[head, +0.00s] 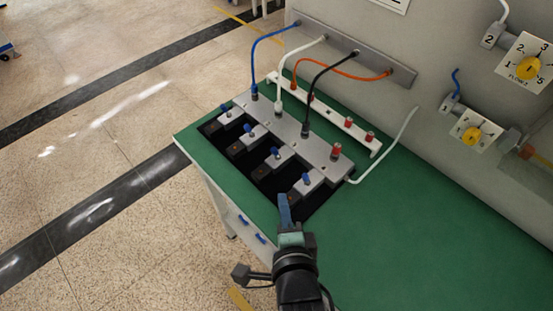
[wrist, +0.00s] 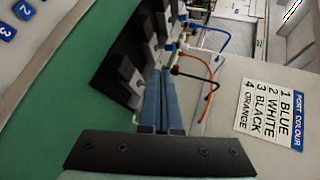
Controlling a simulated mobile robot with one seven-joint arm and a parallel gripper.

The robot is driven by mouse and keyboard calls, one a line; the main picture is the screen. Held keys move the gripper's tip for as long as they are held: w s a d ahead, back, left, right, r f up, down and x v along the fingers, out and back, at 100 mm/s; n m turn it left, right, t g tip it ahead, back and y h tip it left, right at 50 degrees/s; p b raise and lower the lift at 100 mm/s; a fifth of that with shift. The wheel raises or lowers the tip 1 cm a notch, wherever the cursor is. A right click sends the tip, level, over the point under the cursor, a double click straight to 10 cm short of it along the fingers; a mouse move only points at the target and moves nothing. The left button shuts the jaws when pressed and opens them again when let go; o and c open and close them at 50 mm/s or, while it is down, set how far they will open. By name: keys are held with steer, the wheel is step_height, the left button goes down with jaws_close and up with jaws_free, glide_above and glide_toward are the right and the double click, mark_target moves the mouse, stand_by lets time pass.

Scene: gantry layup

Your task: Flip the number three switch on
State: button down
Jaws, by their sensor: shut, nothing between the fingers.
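A row of several switches with blue levers runs along a grey and black switch unit (head: 318,148) on the green bench. Counting from the far left end, the third lever (head: 277,152) has the black cable behind it. The nearest lever (head: 306,179) is at the right end. My gripper (head: 284,202) is shut and empty, with its blue fingertips just in front of the nearest switch; I cannot tell if they touch it. In the wrist view the shut blue fingers (wrist: 161,100) point along the row and hide part of it. The lever positions are too small to read.
Blue, white and black cables (head: 318,82) rise from the unit to a grey port strip (head: 405,78). A sign (wrist: 270,115) lists 1 blue, 2 white, 3 black, 4 orange. Blue number tags (wrist: 28,10) mark the bench front. The green bench top (head: 420,235) at right is clear.

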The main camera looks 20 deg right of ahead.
glide_toward(276, 152)
steer(key=f, duration=0.1)
steer(key=w+f, duration=0.1)
steer(key=f, duration=0.1)
steer(key=shift+w+d+f, duration=0.1)
steer(key=shift+w+d, duration=0.05)
steer(key=shift+w, duration=0.15)
steer(key=w, duration=0.1)
steer(key=w+d+p, duration=0.1)
steer(key=w, duration=0.1)
steer(key=shift+w+d, duration=0.15)
steer(key=shift+w, duration=0.4)
steer(key=shift+r, duration=0.25)
steer(key=shift+r+p, duration=0.15)
steer(key=shift+p, duration=0.35)
steer(key=shift+d, duration=0.15)
